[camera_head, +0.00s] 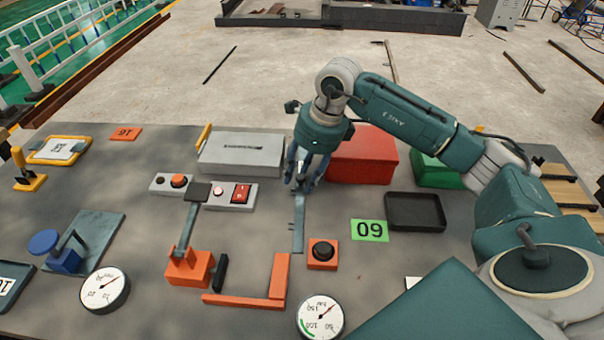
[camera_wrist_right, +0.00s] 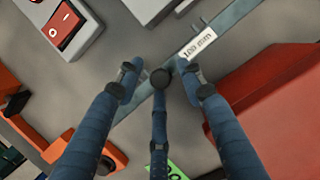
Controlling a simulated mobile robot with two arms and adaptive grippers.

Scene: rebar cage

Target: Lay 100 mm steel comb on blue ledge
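The steel comb (camera_head: 298,228) is a flat grey strip lying on the dark table, in front of my right gripper in the head view. In the right wrist view the comb (camera_wrist_right: 228,22) carries a white "100 mm" label and runs diagonally beneath the fingers. My right gripper (camera_head: 303,184) points down over the comb's far end. Its fingers (camera_wrist_right: 158,72) are spread, with the strip passing below or between them; contact cannot be told. Which part is the blue ledge is unclear. My left gripper is not in view.
A white box (camera_head: 240,153) and a red box (camera_head: 362,158) stand close to the gripper. An orange button block (camera_head: 322,254), an orange bracket (camera_head: 279,275), switch boxes (camera_head: 230,194) and an upright orange-based fixture (camera_head: 189,267) lie nearby. A black tray (camera_head: 416,227) is at right.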

